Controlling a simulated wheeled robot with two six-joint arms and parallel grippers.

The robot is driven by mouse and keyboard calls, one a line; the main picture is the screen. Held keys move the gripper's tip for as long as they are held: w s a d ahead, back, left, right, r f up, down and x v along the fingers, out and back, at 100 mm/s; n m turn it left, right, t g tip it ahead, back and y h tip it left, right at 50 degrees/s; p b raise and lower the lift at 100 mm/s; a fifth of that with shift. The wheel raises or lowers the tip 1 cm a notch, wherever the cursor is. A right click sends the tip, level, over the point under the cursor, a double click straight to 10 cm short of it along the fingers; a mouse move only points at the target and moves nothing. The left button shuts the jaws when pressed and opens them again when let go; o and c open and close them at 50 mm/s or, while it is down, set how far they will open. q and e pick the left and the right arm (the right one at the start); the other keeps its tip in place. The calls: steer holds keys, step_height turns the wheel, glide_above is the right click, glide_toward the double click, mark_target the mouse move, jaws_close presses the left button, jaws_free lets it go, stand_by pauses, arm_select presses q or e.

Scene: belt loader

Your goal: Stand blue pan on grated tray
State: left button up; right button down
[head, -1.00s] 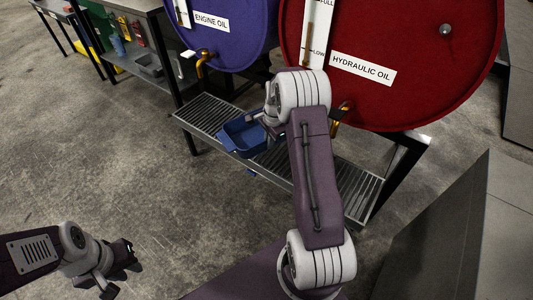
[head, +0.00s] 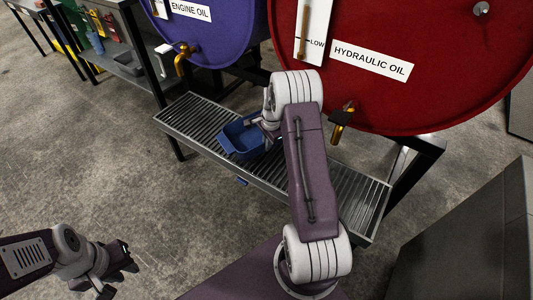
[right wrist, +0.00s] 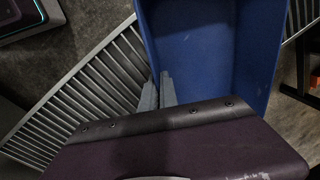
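The blue pan (head: 240,138) is over the left-middle part of the grated tray (head: 340,192), below the two drums. It looks slightly tilted, and I cannot tell whether its base rests fully on the bars. My right gripper (head: 268,128) is at the pan's right side, partly hidden by my arm. In the right wrist view, the fingers (right wrist: 158,91) are close together on the edge of the pan's wall, with the pan (right wrist: 210,50) to the right and the tray's bars (right wrist: 85,95) to the left. My left gripper (head: 118,276) is open and empty, low at the left.
A purple engine oil drum (head: 222,30) and a red hydraulic oil drum (head: 400,85) stand behind the tray, with brass taps (head: 341,124) above it. A shelf with bottles (head: 120,55) is at the upper left. A grey box (head: 465,225) stands at the right. The left floor is clear.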

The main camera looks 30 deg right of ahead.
step_height(320, 180, down, 5)
steer(key=shift+r+b, duration=0.15)
steer(key=shift+b, duration=0.9)
steer(key=shift+r, duration=0.2)
steer(key=c, duration=2)
jaws_free()
steer(key=shift+f, duration=0.2)
steer(key=o, duration=0.4)
steer(key=shift+c, duration=0.2)
